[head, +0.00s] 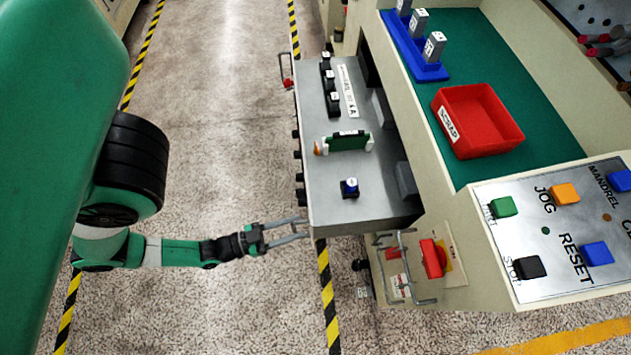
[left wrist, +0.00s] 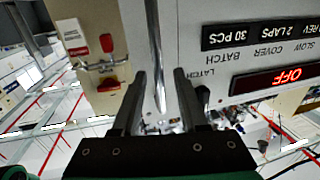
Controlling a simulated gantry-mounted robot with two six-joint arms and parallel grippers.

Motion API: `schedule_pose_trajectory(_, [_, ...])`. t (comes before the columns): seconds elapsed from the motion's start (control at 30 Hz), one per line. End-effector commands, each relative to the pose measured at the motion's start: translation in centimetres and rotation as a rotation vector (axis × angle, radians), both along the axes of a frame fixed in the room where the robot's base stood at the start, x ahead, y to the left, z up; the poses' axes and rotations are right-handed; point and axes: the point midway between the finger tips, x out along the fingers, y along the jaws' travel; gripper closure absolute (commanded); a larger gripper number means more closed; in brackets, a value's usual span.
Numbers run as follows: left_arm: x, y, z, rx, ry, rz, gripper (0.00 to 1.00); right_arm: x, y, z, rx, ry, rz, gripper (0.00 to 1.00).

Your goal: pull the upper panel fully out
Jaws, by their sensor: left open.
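The upper panel (head: 325,205) is a grey metal drawer-like unit that sticks out to the left from the cream machine in the head view. Its front, with black labels and a red OFF display, shows in the left wrist view (left wrist: 215,65). My left gripper (head: 303,228) is open at the panel's near left corner. In the left wrist view a shiny upright metal bar (left wrist: 155,55) lies between the open fingers (left wrist: 160,90), in line with the gap. I cannot tell whether the fingers touch it. My right gripper is not in view.
A red switch (head: 432,258) with metal bars beside it sits below the panel. A red scrap bin (head: 480,120) and a blue holder (head: 428,70) stand on the green worktop. A button plate (head: 550,225) is at right. The floor left of the panel is clear.

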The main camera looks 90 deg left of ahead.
Motion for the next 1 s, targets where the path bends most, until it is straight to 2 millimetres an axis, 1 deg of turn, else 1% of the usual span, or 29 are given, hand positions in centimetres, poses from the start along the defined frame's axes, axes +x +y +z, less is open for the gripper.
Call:
schedule_pose_trajectory(0.17, [-3.2,-0.7,-0.1,-0.001,0.007,0.003,0.57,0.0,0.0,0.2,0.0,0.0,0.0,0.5])
schedule_pose_trajectory(0.3, [-6.5,-1.6,-0.1,-0.001,0.008,0.001,0.57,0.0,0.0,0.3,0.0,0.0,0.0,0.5])
schedule_pose_trajectory(0.4, [-8.6,-2.2,-0.1,-0.002,0.007,0.0,0.57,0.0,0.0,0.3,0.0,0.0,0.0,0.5])
schedule_pose_trajectory(0.5, [-10.0,-2.5,-0.1,-0.001,0.005,0.0,0.57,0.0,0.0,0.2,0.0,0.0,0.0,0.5])
schedule_pose_trajectory(0.63, [-10.8,-2.7,0.0,-0.001,0.003,0.0,0.57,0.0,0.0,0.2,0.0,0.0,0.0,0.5])
schedule_pose_trajectory(1.0, [-10.9,-2.7,0.0,0.0,0.002,-0.001,0.57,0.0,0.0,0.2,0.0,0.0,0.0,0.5])
